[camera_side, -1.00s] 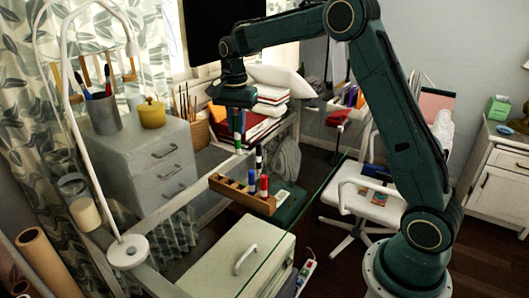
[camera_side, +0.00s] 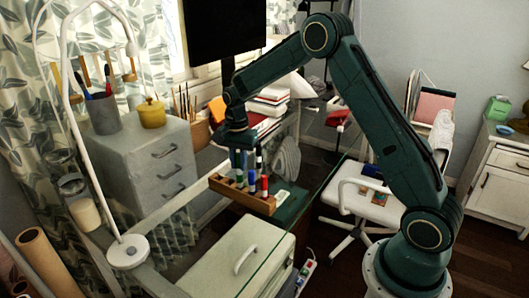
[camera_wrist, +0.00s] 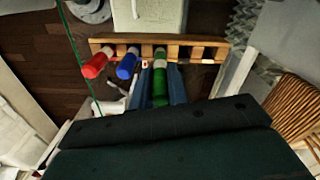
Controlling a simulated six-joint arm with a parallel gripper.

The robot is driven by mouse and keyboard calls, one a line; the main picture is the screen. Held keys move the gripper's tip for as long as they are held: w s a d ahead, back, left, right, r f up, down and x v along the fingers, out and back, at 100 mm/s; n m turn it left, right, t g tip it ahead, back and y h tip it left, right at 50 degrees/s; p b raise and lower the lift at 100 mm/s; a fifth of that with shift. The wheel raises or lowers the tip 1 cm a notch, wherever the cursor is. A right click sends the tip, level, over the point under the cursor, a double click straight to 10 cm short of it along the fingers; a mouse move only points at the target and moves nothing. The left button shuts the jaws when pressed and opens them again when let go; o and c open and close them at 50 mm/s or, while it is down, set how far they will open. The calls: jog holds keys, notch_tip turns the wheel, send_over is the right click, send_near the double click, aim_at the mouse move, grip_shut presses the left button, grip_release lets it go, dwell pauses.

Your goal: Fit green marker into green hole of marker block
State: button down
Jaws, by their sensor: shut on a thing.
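The green marker (camera_wrist: 160,88) is held between the two fingers of my gripper (camera_wrist: 160,86), which is shut on it. In the side view my gripper (camera_side: 241,160) is low over the wooden marker block (camera_side: 228,190), which also shows in the wrist view (camera_wrist: 98,43). The marker points down, and its lower end meets the block in the picture. I cannot tell whether it is inside a hole. A red marker (camera_wrist: 95,65) and a blue marker (camera_wrist: 127,64) stand in the block, left of the green one in the wrist view. Dark openings show to its right.
A black-and-white marker (camera_side: 259,158) stands close to my gripper. A pale case with a handle (camera_side: 235,255) is in front of the block. Grey drawers (camera_side: 150,165) stand to the left. Books (camera_side: 270,100) are stacked behind.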

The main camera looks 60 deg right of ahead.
send_over(240, 187)
jog(key=shift+w+d+f, duration=0.15)
jog(key=shift+f, duration=0.9)
jog(key=shift+w+d+f, duration=0.1)
jog(key=shift+d+f, duration=0.05)
jog(key=shift+f, duration=0.9)
jog(key=shift+f, duration=0.1)
jog(key=c, duration=1.6)
grip_release()
notch_tip(240, 187, up, 12)
jog(key=shift+f, duration=0.1)
jog(key=shift+r, duration=0.25)
